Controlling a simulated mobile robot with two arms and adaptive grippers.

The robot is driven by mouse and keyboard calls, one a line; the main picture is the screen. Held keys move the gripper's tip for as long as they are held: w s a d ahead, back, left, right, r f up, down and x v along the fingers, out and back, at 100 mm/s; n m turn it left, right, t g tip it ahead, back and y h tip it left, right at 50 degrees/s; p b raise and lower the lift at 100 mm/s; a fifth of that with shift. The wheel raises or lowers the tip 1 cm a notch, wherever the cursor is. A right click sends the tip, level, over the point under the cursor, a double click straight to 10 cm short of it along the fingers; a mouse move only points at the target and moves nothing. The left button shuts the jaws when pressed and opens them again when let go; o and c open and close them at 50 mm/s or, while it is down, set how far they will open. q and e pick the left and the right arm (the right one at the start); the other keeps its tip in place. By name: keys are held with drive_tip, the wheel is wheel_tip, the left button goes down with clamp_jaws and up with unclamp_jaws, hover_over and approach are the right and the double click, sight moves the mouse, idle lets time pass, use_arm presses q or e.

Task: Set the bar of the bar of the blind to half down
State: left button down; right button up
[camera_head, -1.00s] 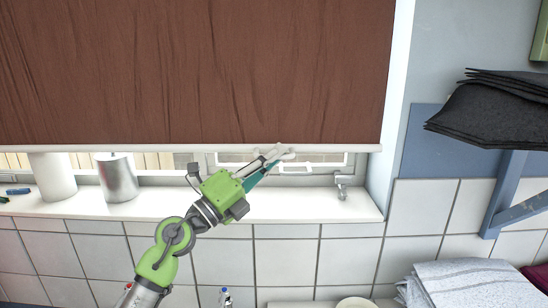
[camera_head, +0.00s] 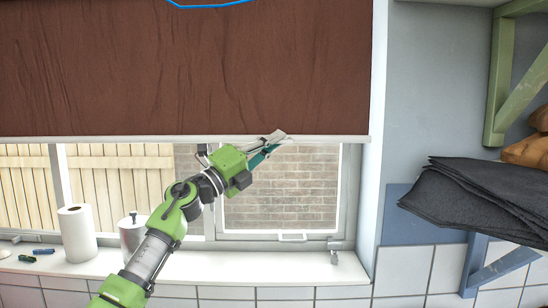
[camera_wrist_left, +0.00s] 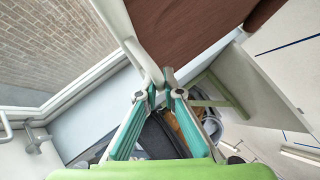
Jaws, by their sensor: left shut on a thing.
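The brown blind (camera_head: 180,75) hangs in front of the window, and its pale bar (camera_head: 90,139) runs level along its lower edge. The bar is above the middle of the window opening, with glass showing below it. My left gripper (camera_head: 275,142) is shut on the bar, right of its middle. In the left wrist view the bar (camera_wrist_left: 138,45) runs down to the tips of my left gripper (camera_wrist_left: 158,84), where the fingers hide the exact contact. My right gripper is not in view.
A paper towel roll (camera_head: 76,233) and a metal canister (camera_head: 131,235) stand on the white sill (camera_head: 230,267). A window handle (camera_head: 335,246) is at right. Dark folded cloths (camera_head: 470,200) lie on a shelf to the right. A blue outline crosses the blind's top.

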use_arm(q)
drive_tip(key=shift+r, duration=0.95)
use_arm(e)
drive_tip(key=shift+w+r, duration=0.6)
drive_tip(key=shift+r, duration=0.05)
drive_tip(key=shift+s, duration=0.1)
use_arm(q)
drive_tip(key=c, duration=2.2)
unclamp_jaws()
drive_tip(key=shift+o, duration=0.2)
drive_tip(key=shift+f, duration=0.1)
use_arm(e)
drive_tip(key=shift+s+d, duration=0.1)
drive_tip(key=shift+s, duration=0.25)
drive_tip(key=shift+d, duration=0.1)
use_arm(q)
drive_tip(key=shift+s+a+f, duration=0.25)
drive_tip(key=shift+a+f, duration=0.05)
drive_tip(key=shift+a, duration=0.15)
drive_tip(key=v, duration=1.1)
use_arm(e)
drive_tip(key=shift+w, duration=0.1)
